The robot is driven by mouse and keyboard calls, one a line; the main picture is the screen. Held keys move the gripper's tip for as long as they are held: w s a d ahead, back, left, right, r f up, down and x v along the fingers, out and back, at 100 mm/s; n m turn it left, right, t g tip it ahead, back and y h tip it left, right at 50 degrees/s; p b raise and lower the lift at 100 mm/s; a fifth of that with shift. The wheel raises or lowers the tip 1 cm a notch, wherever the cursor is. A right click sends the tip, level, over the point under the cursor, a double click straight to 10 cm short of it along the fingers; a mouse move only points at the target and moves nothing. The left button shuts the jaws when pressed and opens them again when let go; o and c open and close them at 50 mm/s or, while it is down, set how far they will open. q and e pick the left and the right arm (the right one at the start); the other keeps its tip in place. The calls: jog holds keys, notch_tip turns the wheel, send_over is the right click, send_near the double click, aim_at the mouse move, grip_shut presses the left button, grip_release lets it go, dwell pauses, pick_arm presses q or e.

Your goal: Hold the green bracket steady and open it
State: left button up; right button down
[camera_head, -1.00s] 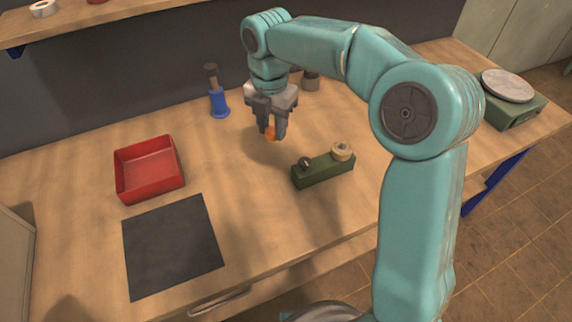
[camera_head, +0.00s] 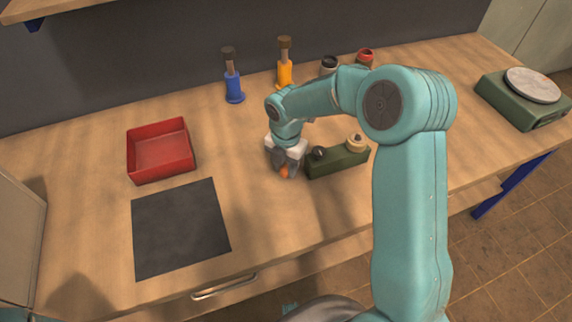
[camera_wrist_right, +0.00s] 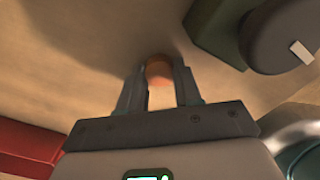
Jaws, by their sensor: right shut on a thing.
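The green bracket (camera_head: 337,164) is a long dark-green block on the table. It carries a dark round knob (camera_head: 319,153) at its left end and a cream round cap (camera_head: 355,142) at its right end. My right gripper (camera_head: 285,173) is low over the table just left of the bracket, shut on a small orange thing (camera_wrist_right: 158,68). In the right wrist view, part of the green block (camera_wrist_right: 213,28) and the dark knob (camera_wrist_right: 278,38) are at the upper right, apart from the fingers. My left gripper is not in view.
A red tray (camera_head: 131,157) and a dark mat (camera_head: 180,228) lie to the left. A blue-based tool (camera_head: 233,88) and a yellow-based tool (camera_head: 284,72) stand behind. A green scale-like box (camera_head: 510,105) is at the right. The table between mat and bracket is clear.

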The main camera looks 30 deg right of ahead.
aim_at(286, 169)
jog(key=shift+s+r, duration=0.1)
jog(key=shift+r, duration=0.05)
jog(key=c, duration=0.8)
grip_release()
jog(key=shift+f, duration=0.25)
jog(key=shift+r, duration=0.1)
notch_tip(286, 169, up, 12)
jog(key=shift+r+p, duration=0.1)
jog(key=shift+p, duration=0.3)
